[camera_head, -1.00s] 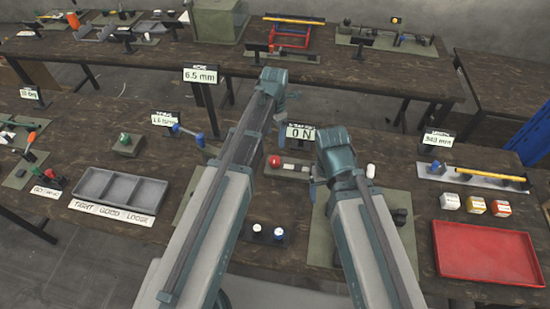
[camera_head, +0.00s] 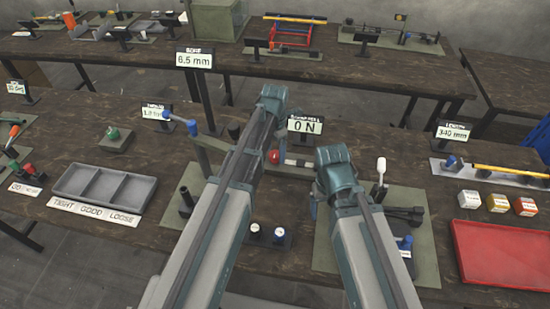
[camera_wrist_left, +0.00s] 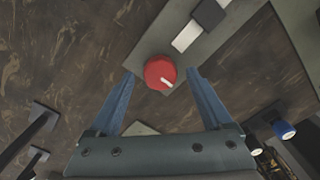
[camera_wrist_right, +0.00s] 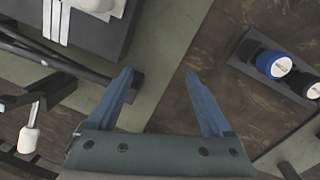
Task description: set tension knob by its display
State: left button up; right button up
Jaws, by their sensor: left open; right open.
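The red tension knob (camera_head: 274,156) sits at the left end of a small green-grey base plate on the near bench. Its display (camera_head: 305,126) stands behind it and reads 0 N. In the left wrist view the knob (camera_wrist_left: 158,70) has a white pointer mark towards its lower right. My left gripper (camera_wrist_left: 160,85) is open and empty, with its fingertips on either side of the knob in that view; I cannot tell how far above it they are. My right gripper (camera_wrist_right: 160,78) is open and empty over the green mat (camera_head: 420,253) to the right.
A bench holder with a blue and a white cap (camera_head: 267,234) stands between my arms. A grey three-compartment tray (camera_head: 103,187) lies left, a red tray (camera_head: 499,252) right. A black tool with a white-tipped handle (camera_head: 381,170) stands close to my right gripper. Other displays stand behind.

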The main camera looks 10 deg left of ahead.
pick_arm(q)
jog(key=shift+f, duration=0.4)
pick_arm(e)
jog(key=shift+f, duration=0.35)
pick_arm(q)
grip_shut()
